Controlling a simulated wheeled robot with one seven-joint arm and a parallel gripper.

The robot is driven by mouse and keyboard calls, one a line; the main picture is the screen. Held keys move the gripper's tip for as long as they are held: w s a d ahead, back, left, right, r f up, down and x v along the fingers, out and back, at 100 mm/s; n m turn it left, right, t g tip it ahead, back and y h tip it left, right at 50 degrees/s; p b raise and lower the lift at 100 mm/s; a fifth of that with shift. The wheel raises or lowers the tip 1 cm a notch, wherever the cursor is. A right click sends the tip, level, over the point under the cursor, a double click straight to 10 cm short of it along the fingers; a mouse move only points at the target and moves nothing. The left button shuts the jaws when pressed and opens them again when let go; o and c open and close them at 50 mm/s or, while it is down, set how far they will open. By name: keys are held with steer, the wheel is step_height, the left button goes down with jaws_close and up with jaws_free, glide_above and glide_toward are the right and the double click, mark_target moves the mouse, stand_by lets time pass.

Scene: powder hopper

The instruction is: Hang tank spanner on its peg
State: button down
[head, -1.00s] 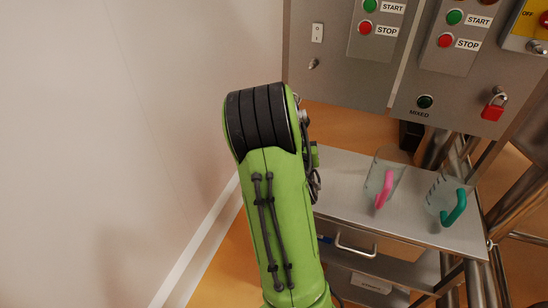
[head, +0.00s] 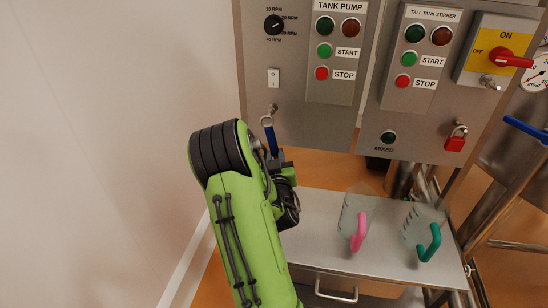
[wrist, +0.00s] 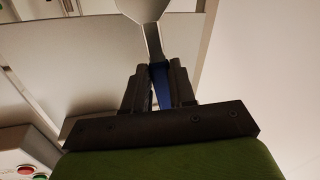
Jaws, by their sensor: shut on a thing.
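The tank spanner (head: 271,138) has a blue handle and a metal ring end. My gripper (head: 277,157) is shut on the handle and holds the spanner upright, ring up, in front of the steel panel. The peg (head: 272,108) sticks out of the panel below a white switch. The ring is just below and slightly left of the peg; I cannot tell whether it touches it. In the wrist view, the blue handle (wrist: 160,80) is between the two dark fingers of my gripper (wrist: 160,84), and the metal head reaches past the top edge.
Steel control panels (head: 330,125) with buttons fill the back. A steel shelf (head: 310,215) below bears a pink-handled jug (head: 352,218) and a green-handled jug (head: 422,230). A red padlock (head: 455,142) hangs at the right. A bare white wall (head: 100,120) is at the left.

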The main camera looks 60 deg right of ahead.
steer(key=w+d+f+p, duration=0.1)
steer(key=w+d+p, duration=0.1)
steer(key=d, duration=0.3)
steer(key=shift+w+d+f+p, duration=0.15)
steer(key=shift+w+d+p, duration=0.15)
steer(key=shift+p, duration=0.35)
stand_by(0.4)
steer(key=c, duration=0.8)
jaws_free()
steer(key=shift+c, duration=0.2)
steer(key=shift+s, duration=0.1)
